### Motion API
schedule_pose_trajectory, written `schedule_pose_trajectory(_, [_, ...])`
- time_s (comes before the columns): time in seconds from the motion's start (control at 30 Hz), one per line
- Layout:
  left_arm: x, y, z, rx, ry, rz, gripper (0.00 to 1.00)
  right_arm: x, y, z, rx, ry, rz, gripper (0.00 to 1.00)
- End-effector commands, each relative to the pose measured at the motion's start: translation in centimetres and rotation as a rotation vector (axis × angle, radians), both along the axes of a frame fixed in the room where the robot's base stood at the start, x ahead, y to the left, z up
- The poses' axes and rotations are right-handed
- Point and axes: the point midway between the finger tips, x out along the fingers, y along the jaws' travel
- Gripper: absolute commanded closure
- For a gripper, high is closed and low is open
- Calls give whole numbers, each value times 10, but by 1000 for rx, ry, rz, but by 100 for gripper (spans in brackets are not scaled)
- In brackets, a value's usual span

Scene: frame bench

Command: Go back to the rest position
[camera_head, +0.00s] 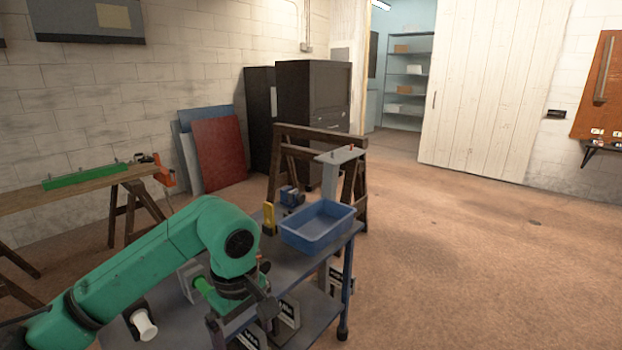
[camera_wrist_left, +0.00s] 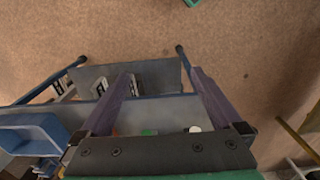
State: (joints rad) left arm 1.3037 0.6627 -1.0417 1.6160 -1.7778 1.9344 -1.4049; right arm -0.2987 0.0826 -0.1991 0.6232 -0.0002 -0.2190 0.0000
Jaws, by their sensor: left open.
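My left arm is green and reaches in from the left in the head view, bent over a blue-grey cart (camera_head: 297,266). My left gripper (camera_head: 242,320) hangs at the front of the cart. In the left wrist view its two fingers (camera_wrist_left: 162,74) are spread apart with nothing held between them. The cart's edge and lower shelf show beyond and between the fingers. My right gripper is in neither view.
A blue bin (camera_head: 318,226) stands on the cart, with a yellow item (camera_head: 269,218) beside it. A white roll (camera_head: 145,326) is close to my arm. A wooden sawhorse (camera_head: 320,137) stands behind; a workbench (camera_head: 75,188) is at left. The floor at right is clear.

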Motion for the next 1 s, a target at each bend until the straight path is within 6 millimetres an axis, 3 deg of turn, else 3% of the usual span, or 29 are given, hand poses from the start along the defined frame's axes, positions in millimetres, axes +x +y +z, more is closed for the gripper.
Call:
schedule_pose_trajectory(0.17, [-3, -39, -14, -210, 93, 91, 1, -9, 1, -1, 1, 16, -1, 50])
schedule_pose_trajectory(0.37, [0, -98, -20, -553, 284, 316, 1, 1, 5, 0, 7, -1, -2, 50])
schedule_pose_trajectory(0.47, [12, -127, -17, -768, 438, 517, 1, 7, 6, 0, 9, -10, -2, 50])
schedule_pose_trajectory(0.57, [38, -145, -15, -995, 642, 802, 1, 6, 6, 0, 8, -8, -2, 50])
schedule_pose_trajectory(0.67, [85, -139, -31, -1231, 918, 1227, 1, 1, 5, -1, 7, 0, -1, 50])
schedule_pose_trajectory(0.77, [133, -100, -83, -1402, 1200, 1728, 1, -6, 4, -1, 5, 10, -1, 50])
schedule_pose_trajectory(0.8, [145, -79, -112, -1444, 1294, 1922, 1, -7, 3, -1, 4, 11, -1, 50])
schedule_pose_trajectory(0.87, [153, -49, -157, -1481, 1414, 2188, 1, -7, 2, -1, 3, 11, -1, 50])
schedule_pose_trajectory(0.9, [152, -30, -188, 1484, -1468, -2335, 1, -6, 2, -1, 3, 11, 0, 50])
schedule_pose_trajectory(1.0, [136, 13, -263, 1186, -1271, -2176, 1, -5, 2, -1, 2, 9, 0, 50])
